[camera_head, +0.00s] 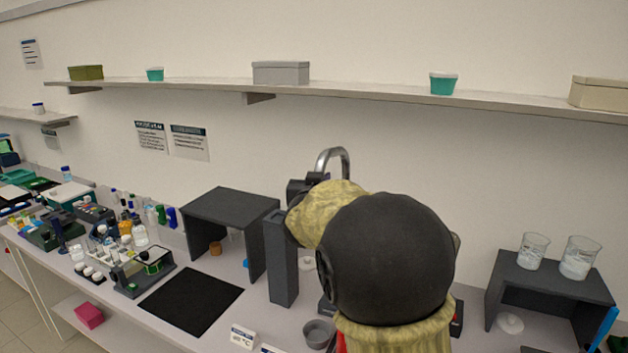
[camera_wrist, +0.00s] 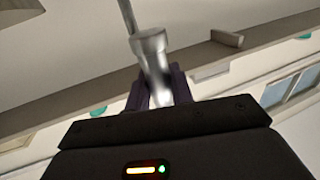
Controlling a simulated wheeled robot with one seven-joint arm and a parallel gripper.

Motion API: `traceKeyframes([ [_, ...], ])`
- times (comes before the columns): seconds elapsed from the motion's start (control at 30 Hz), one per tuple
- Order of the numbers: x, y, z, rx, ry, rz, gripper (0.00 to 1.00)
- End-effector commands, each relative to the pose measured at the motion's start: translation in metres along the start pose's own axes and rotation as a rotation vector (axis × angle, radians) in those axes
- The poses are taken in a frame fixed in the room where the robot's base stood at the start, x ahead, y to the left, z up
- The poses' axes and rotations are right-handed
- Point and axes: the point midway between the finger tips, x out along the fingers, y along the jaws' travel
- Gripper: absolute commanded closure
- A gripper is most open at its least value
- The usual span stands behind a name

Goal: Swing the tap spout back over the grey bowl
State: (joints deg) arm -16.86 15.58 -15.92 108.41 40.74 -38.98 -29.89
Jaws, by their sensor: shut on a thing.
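The tap spout (camera_head: 332,157) is a shiny metal arch that rises behind my arm in the head view. In the wrist view the spout (camera_wrist: 152,55) runs down between the two dark fingers of my gripper (camera_wrist: 158,88), which is shut on it. In the head view only a dark part of my gripper (camera_head: 303,188) shows beside the spout, and my arm hides the tap's lower part. The grey bowl (camera_head: 319,334) is small and round and stands on the bench near the front, partly hidden by my arm. The spout's outlet is hidden, so I cannot tell what it points at.
A dark grey upright block (camera_head: 281,262) stands left of my arm, near a dark stand (camera_head: 232,205). A black mat (camera_head: 191,303) lies flat at front left. Two beakers (camera_head: 532,252) stand on a dark riser (camera_head: 548,283) at right. A long shelf (camera_head: 370,95) runs above.

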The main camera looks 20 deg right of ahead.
Motion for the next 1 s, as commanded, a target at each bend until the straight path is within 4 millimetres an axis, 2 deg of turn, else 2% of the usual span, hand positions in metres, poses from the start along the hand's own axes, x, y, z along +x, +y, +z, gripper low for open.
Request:
traceKeyframes([
  [0.4,0.001,0.000,0.000,-0.004,0.001,0.001,1.00],
  [0.43,0.001,0.000,0.000,-0.004,0.001,0.001,0.76],
  [0.5,0.001,0.000,0.000,-0.003,0.001,0.001,0.62],
  [0.53,0.001,0.000,0.000,-0.003,0.001,0.001,0.58],
  [0.83,0.000,0.000,0.000,-0.001,0.000,0.001,0.58],
  [1.0,-0.011,0.000,0.001,-0.001,0.001,0.000,0.58],
])
